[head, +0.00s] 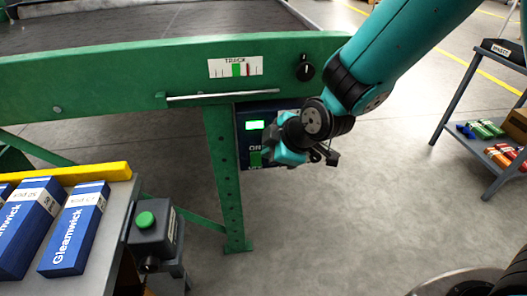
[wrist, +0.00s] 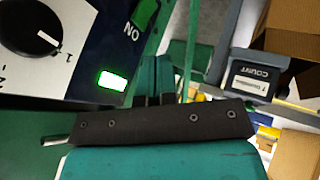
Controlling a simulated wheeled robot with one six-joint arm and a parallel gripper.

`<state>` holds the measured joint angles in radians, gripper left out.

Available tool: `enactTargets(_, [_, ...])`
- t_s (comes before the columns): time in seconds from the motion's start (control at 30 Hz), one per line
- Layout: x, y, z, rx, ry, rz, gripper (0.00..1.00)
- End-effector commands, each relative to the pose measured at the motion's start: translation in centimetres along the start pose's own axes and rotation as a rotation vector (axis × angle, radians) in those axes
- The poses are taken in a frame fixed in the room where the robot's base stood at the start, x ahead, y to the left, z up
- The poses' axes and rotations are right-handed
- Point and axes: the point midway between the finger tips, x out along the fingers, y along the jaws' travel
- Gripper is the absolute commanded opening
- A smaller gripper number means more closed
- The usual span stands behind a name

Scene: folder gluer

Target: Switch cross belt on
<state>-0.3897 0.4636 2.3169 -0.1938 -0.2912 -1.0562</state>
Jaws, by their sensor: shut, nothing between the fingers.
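The dark blue control box (head: 241,132) hangs under the green machine frame, with a lit green display (head: 255,124), "ON" lettering and a green part (head: 255,159) below it. In the wrist view its panel fills the upper left: a black knob (wrist: 30,32), the lit green display (wrist: 112,81) and a green part (wrist: 146,12) beside "ON". My gripper (head: 278,155) is in front of the box and covers its right part. Its teal fingers (wrist: 155,75) are shut and empty, right of the lit display; contact cannot be told. No cross belt label is readable.
The green frame (head: 120,85) carries a TRACK gauge, a black knob (head: 305,68) and a metal bar. A grey box with a green button (head: 146,219) stands at lower left, beside a table with blue cartons (head: 75,230). A shelf (head: 453,100) stands right; floor between is clear.

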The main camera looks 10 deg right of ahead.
Motion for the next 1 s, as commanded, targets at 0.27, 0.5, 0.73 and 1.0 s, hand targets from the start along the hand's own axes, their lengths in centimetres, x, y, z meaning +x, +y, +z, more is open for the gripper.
enactTargets(0.27, [-4.8, 1.1, -0.3, 0.000, 0.001, 0.000, 0.00])
enactTargets(0.5, [-5.7, 1.2, -0.3, -0.001, 0.000, -0.001, 0.00])
enactTargets(0.73, [-5.6, 1.2, -0.3, -0.001, 0.000, -0.002, 0.00])
enactTargets(1.0, [-7.0, 0.8, -0.7, 0.069, 0.000, -0.033, 0.00])
